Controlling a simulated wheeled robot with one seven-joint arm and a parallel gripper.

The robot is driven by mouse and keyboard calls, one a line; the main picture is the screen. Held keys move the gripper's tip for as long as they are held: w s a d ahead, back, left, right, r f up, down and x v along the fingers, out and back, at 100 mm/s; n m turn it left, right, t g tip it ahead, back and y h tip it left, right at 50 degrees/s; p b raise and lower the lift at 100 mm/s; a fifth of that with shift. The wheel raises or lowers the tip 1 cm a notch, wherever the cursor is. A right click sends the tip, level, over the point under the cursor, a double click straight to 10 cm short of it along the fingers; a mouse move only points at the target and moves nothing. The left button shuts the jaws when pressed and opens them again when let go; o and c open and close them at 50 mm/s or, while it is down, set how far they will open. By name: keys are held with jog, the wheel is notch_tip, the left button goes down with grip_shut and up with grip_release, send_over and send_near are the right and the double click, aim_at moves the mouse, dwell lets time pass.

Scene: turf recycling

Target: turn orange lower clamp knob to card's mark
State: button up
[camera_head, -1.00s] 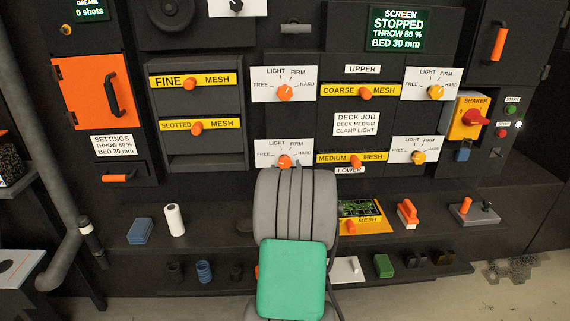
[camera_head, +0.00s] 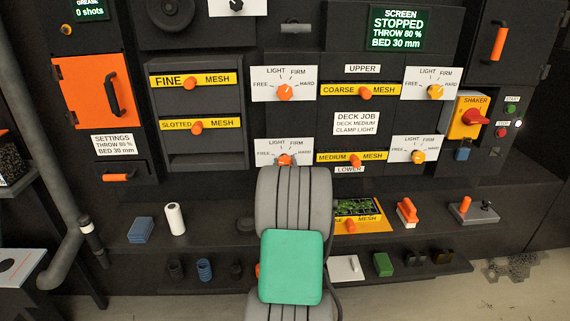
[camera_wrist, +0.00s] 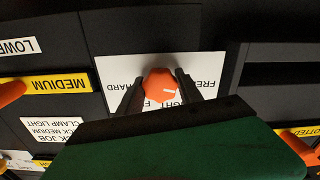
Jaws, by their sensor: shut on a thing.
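The orange lower clamp knob (camera_head: 285,159) sits on the lower left white dial marked FREE, LIGHT, FIRM and HARD. The wrist view shows that dial upside down, with the knob (camera_wrist: 158,84) between the two dark fingers of my gripper (camera_wrist: 160,90), which is shut on it. A short white line on the knob's face lies nearly level, right of its middle on the FREE side there; the exact mark is hard to read. My arm hides the gripper in the head view. The DECK JOB card (camera_head: 358,124) reads DECK MEDIUM, CLAMP LIGHT.
The upper orange knob (camera_head: 285,92) and two yellow-orange knobs (camera_head: 435,92) (camera_head: 418,156) have similar dials. The orange MEDIUM MESH drawer handle (camera_head: 355,160) is right of the held knob. A shelf below holds a tray (camera_head: 374,225) and an orange-handled brush (camera_head: 407,212).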

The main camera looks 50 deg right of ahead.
jog(key=c, duration=0.4)
jog(key=shift+f+b, duration=0.1)
jog(key=shift+b, duration=0.35)
jog(key=m+b, duration=0.3)
jog(key=b, duration=0.1)
jog(key=shift+f+m, duration=0.2)
jog(key=shift+m, duration=0.2)
jog(key=m+b, duration=0.3)
jog(key=shift+m+b, duration=0.3)
jog(key=shift+r+m+b, duration=0.15)
jog(key=shift+m+b, duration=0.65)
jog(key=shift+m, duration=0.3)
jog(key=shift+r+m+b, duration=0.1)
jog(key=shift+m+b, duration=0.65)
jog(key=shift+m, duration=0.35)
jog(key=o, duration=1.3)
